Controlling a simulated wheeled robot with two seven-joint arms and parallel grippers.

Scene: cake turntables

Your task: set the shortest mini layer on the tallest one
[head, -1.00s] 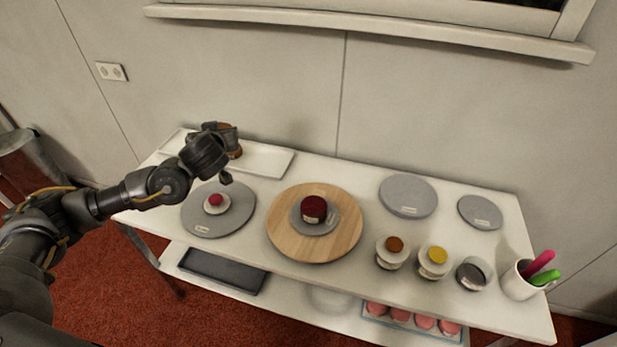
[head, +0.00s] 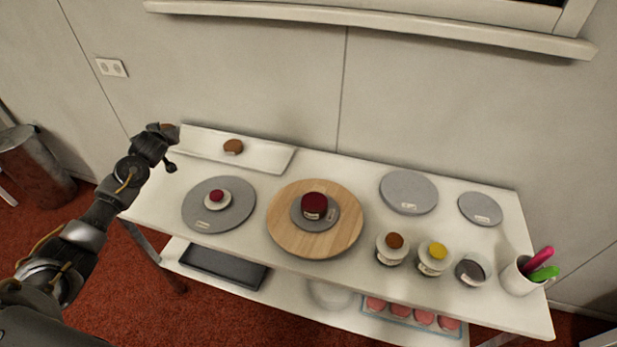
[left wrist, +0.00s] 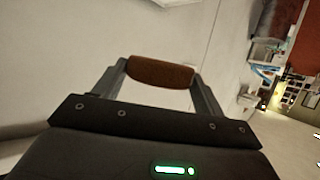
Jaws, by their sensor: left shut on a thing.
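My left gripper (head: 168,136) is at the left end of the table, left of the white tray. In the left wrist view its two fingers (left wrist: 160,82) are shut on a brown mini layer (left wrist: 160,72). Another brown layer (head: 233,147) lies on the white tray (head: 270,158). A dark red layer (head: 314,204) stands on a small grey disc on the wooden turntable (head: 285,235). A small crimson piece (head: 216,195) sits on a white disc on the left grey turntable (head: 230,217). My right gripper is not in view.
Two bare grey discs (head: 408,190) (head: 480,208) lie at the back right. Jars with brown (head: 394,241), yellow (head: 438,251) and dark (head: 472,270) tops stand at front right, beside a white cup (head: 518,280) of coloured tools. The wall is close behind the table.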

